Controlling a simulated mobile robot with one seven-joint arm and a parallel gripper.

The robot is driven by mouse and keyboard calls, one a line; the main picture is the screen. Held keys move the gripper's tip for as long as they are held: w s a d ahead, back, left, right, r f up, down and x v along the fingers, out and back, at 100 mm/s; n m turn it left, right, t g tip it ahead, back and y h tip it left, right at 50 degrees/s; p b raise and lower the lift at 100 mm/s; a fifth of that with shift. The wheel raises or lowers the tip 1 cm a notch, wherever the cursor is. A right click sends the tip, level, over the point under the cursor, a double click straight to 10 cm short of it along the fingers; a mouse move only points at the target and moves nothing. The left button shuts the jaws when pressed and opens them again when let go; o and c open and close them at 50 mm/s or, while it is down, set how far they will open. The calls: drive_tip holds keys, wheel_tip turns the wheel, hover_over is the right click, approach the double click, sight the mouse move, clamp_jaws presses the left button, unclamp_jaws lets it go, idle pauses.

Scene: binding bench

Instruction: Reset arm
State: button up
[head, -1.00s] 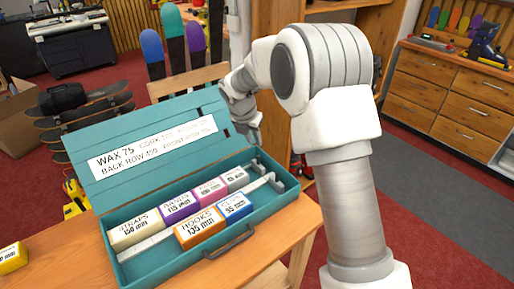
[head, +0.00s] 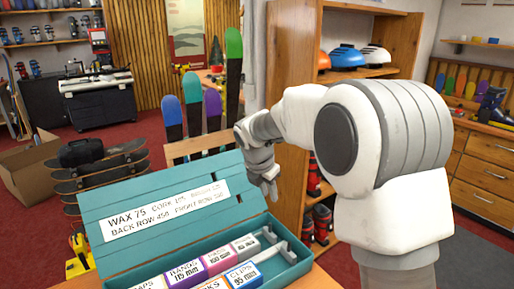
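My arm stands at the right of the head view and bends left over the back of the bench. My gripper (head: 271,188) hangs at the arm's end, pointing down, beside the right end of the open lid of a teal box (head: 291,271). Its fingers are small and partly hidden, so I cannot tell whether they are open or shut. Nothing is seen hanging from it. The box holds labelled blocks: a purple one (head: 187,274), a pink one (head: 218,259), a grey one (head: 246,246) and a blue one (head: 243,275). Others are cut off at the bottom edge.
The lid (head: 160,207) stands open, leaning back, with a white label. Behind are a rack of upright skis (head: 213,110), stacked skateboards (head: 100,180) and a wooden shelf (head: 300,100) with helmets. Red floor shows at the left.

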drive_tip(key=s+d+r+m, duration=0.45)
drive_tip(key=s+m, duration=0.25)
drive_tip(key=s, duration=0.2)
drive_tip(key=s+d+r+m, duration=0.3)
drive_tip(key=s+r+m, duration=0.2)
drive_tip(key=s+m, duration=0.25)
drive_tip(key=s+d+f+m+t+y, duration=0.1)
drive_tip(key=s+d+m+y, duration=0.1)
drive_tip(key=s+m, duration=1.1)
drive_tip(key=s, duration=0.3)
drive_tip(key=shift+s+d+f+t, duration=0.2)
drive_tip(key=shift+f+t, duration=0.1)
drive_tip(key=shift+f, duration=0.1)
drive_tip(key=shift+a, duration=0.15)
idle(2.6)
